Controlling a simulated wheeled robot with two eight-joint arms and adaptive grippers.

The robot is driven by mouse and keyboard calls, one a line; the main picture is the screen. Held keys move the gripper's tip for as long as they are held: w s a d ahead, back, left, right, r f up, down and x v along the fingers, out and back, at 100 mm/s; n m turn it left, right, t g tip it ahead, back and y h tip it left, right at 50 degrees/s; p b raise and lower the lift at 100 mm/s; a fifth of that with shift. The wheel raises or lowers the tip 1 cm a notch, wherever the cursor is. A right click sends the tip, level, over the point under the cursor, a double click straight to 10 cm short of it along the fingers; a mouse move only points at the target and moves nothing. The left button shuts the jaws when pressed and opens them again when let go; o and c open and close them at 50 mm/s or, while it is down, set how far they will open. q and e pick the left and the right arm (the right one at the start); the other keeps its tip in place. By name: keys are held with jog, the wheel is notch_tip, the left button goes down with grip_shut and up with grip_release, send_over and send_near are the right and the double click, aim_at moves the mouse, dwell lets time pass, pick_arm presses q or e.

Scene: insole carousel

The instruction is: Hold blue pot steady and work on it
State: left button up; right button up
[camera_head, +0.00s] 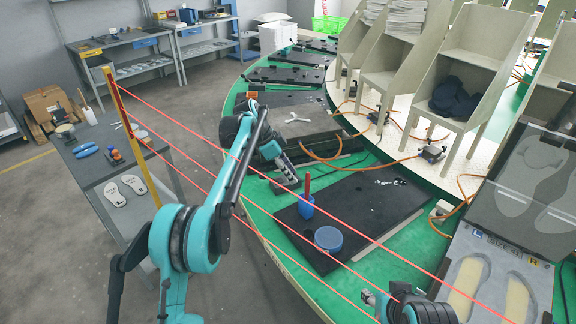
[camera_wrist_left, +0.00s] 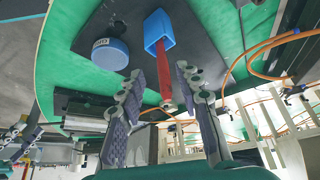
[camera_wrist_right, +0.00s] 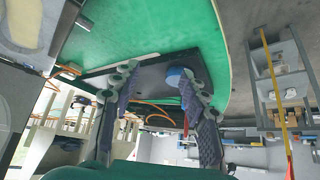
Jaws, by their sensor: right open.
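A blue square pot (camera_head: 306,206) with a red-handled brush (camera_head: 307,184) in it stands on the dark mat. A round blue tin (camera_head: 328,240) sits beside it, and shows in the left wrist view (camera_wrist_left: 110,56). My left gripper (camera_head: 288,178) is near the pot on its far left side. In the left wrist view its fingers (camera_wrist_left: 160,76) are apart, with the red handle showing between them and the pot (camera_wrist_left: 157,34) beyond. My right gripper (camera_wrist_right: 158,74) is open and empty; a blue object (camera_wrist_right: 177,76) shows beyond it, partly hidden by a finger.
The dark mat (camera_head: 370,205) lies on the green carousel (camera_head: 262,192). Orange hoses (camera_head: 345,160) and beige racks (camera_head: 460,100) stand behind it. Red lines with a yellow post (camera_head: 128,135) cross the view. An insole tray (camera_head: 490,275) is at right.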

jog(key=m+t+y, duration=0.2)
jog(key=m+y, duration=0.5)
jog(key=m, duration=1.4)
send_over(311, 207)
jog(key=s+d, duration=0.3)
jog(key=s, duration=0.4)
notch_tip(311, 207, down, 4)
jog(key=w+f+m, duration=0.2)
jog(key=w+a+f+m+y, duration=0.1)
jog(key=w+f+m, duration=0.1)
jog(key=w+a+f+m+t, duration=0.1)
jog(key=w+f+m, duration=0.1)
jog(key=f, duration=0.1)
jog(key=shift+a, duration=0.1)
jog(key=shift+w+a+f+m, duration=0.3)
jog(key=shift+f+m, duration=0.2)
jog(key=shift+m, duration=0.1)
jog(key=shift+t+y, duration=0.3)
jog(key=x, duration=0.7)
jog(key=shift+w+f, duration=0.1)
jog(key=shift+w, duration=0.05)
